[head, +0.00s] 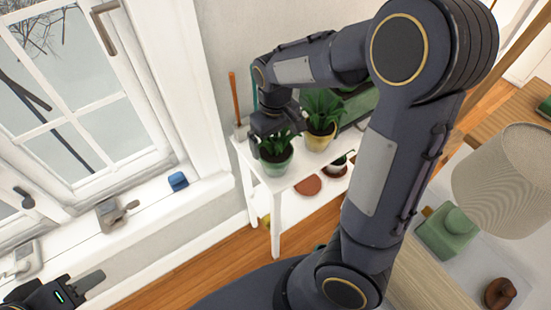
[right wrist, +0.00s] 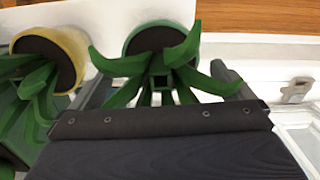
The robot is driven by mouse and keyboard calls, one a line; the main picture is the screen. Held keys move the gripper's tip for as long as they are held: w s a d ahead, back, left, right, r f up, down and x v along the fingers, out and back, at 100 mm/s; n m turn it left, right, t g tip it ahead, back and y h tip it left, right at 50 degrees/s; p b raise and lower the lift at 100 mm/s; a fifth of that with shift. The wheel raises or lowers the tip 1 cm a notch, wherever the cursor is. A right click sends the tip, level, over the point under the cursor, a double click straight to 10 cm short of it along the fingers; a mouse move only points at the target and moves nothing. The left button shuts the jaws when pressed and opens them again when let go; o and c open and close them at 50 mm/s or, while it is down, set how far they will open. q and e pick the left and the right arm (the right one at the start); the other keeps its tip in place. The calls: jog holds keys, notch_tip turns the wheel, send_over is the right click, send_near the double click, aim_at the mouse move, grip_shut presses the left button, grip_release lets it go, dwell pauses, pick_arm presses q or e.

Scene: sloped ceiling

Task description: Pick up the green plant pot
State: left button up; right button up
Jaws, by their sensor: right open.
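The green plant pot (head: 276,164) stands on the front left corner of the white shelf's top, with a leafy plant in it. In the right wrist view the pot (right wrist: 133,43) is upper middle, its leaves spreading toward the camera. My right gripper (head: 271,143) is above the pot, among the leaves. In the right wrist view it (right wrist: 165,82) is open, its fingers on either side of the leaves; I cannot tell whether they touch the pot. My left gripper (head: 88,286) is at the lower left, partly cut off, away from the shelf.
A yellow pot (head: 318,141) with a similar plant stands close beside the green one on the white shelf (head: 277,188). A window and sill (head: 150,212) with a blue item (head: 178,181) are on the left. A lamp (head: 508,180) is on the right.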

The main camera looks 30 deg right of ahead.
aim_at(275, 155)
jog(key=shift+f, duration=1.4)
jog(key=c, duration=1.7)
jog(key=shift+r, duration=0.1)
jog(key=shift+c, duration=0.2)
